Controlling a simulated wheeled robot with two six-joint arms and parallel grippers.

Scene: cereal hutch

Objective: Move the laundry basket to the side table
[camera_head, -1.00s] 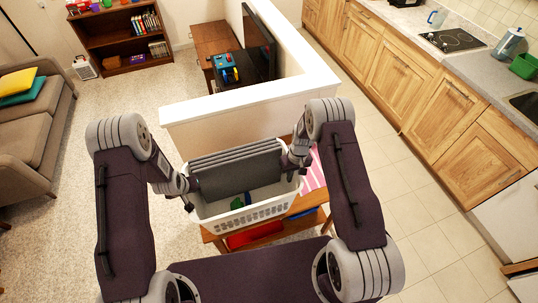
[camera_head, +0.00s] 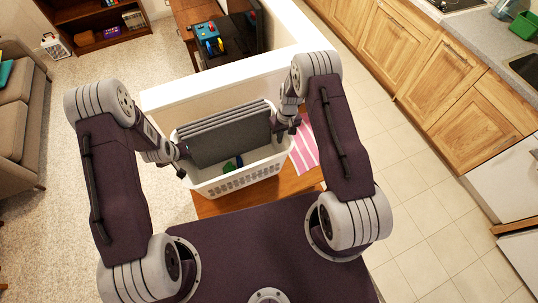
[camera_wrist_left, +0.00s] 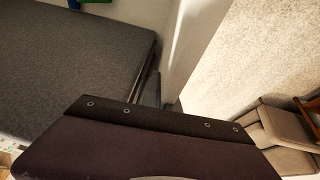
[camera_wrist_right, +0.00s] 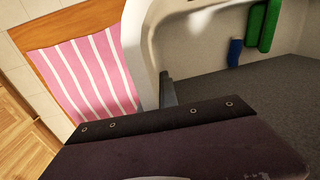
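The white laundry basket (camera_head: 238,178) is between my two arms in the head view, over the wooden side table (camera_head: 208,208). It holds folded grey cloth (camera_head: 228,138) and small green and blue items (camera_head: 232,165). My left gripper (camera_head: 182,160) is at its left rim and my right gripper (camera_head: 284,128) at its right rim; both look shut on the rim. In the right wrist view a dark finger (camera_wrist_right: 168,90) lies against the inside of the wall. The basket's underside is hidden, so I cannot tell whether it touches the tabletop.
A pink striped cloth (camera_head: 305,148) lies on the table right of the basket. A white half wall (camera_head: 220,80) stands behind. A sofa (camera_head: 20,110) is at left, and wooden kitchen cabinets (camera_head: 400,65) are at right. Tiled floor (camera_head: 425,200) is clear at right.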

